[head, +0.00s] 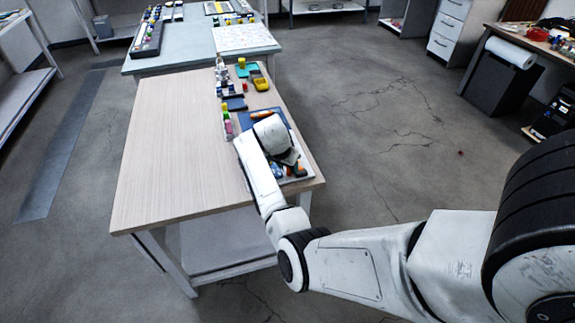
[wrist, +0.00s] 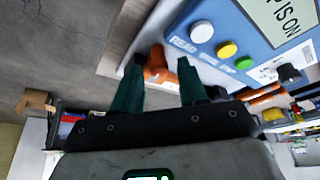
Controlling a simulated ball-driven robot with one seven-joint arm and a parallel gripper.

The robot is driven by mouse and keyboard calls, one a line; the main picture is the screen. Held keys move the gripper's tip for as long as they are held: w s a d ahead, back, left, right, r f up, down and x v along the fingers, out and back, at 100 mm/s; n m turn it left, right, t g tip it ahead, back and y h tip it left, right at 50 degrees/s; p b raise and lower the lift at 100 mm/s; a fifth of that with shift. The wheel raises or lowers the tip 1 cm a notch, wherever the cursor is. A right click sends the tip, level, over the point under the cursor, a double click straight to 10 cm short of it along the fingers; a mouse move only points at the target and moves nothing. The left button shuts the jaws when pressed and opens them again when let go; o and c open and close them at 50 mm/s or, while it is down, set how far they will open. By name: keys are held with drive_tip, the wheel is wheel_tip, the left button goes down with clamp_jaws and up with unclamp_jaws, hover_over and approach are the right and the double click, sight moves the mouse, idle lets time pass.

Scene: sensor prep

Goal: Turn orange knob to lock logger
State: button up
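The logger (wrist: 222,20) is a blue box in the wrist view, with a white, a yellow and a green button, a display ending in "IS ON" and the word "READ". The orange knob (wrist: 157,68) shows at the logger's lower left side, between and behind my fingertips. My gripper (wrist: 160,72) has two dark green fingers, spread apart on either side of the orange knob; contact is not clear. In the head view, my gripper (head: 291,170) is low over the table's right front corner, and my arm hides most of the logger.
The wooden table (head: 175,130) is clear on its left. A blue mat (head: 247,123) with an orange tool (head: 261,114) lies behind my wrist. Small bottles and a yellow device (head: 260,82) stand further back. A black knob (wrist: 289,73) shows near the logger's display.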

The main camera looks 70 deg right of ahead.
drive_tip(key=shift+o, duration=0.3)
drive_tip(key=v, duration=1)
drive_tip(key=shift+r, duration=0.4)
drive_tip(key=shift+a+f, duration=0.1)
drive_tip(key=shift+a, duration=0.05)
drive_tip(key=s+a+f+n+y, duration=0.1)
drive_tip(key=s+a+f+n, duration=0.2)
drive_tip(key=s+a+n, duration=0.3)
drive_tip(key=s+a+f+n+t+y, duration=0.1)
drive_tip(key=s+a+n, duration=0.5)
drive_tip(key=a, duration=0.8)
drive_tip(key=s+a+f+n+y, duration=0.2)
drive_tip(key=s+a+f+n, duration=0.4)
drive_tip(key=a, duration=0.4)
drive_tip(key=shift+n, duration=0.3)
